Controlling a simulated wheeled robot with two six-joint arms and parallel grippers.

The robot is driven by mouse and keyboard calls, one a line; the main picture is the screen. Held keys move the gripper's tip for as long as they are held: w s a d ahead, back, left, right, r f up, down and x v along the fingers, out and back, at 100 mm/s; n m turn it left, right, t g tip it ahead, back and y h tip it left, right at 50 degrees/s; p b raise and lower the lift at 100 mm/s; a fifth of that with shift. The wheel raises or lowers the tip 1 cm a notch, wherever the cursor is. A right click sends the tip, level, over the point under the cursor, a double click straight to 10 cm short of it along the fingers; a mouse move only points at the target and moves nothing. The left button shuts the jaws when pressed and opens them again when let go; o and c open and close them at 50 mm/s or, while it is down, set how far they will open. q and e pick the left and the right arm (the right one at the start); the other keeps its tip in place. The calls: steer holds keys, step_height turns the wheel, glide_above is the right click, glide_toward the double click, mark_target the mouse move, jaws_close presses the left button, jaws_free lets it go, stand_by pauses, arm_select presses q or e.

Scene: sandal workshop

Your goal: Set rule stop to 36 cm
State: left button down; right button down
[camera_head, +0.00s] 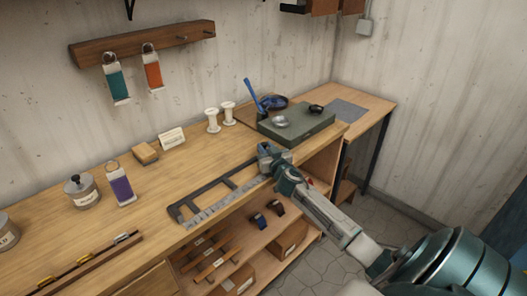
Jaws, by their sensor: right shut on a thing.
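A metal rule (222,203) with pale scale marks lies along the front edge of the workbench, with a dark frame (208,186) behind it. My right gripper (267,156) is at the rule's far right end, shut on what appears to be the rule stop. The gripper hides most of the stop, and the scale numbers are too small to read. My left gripper is not in view.
White spools (212,120), a purple-tagged item (121,190) and a lidded tin (82,190) stand on the workbench (165,178). Shelves (262,240) lie below the front edge.

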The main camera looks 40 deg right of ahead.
steer(key=c, duration=1.5)
jaws_free()
steer(key=shift+d+r, duration=0.1)
steer(key=shift+d, duration=0.05)
steer(key=shift+o, duration=1.2)
steer(key=shift+d, duration=0.15)
steer(key=shift+s+a+f+b, duration=0.25)
steer(key=shift+s+b, duration=0.05)
steer(key=shift+s, duration=0.15)
steer(key=b+v, duration=0.3)
steer(key=v, duration=0.5)
steer(key=shift+s, duration=0.2)
steer(key=shift+s+a+r, duration=0.15)
steer(key=shift+s+a, duration=0.05)
steer(key=shift+s, duration=0.5)
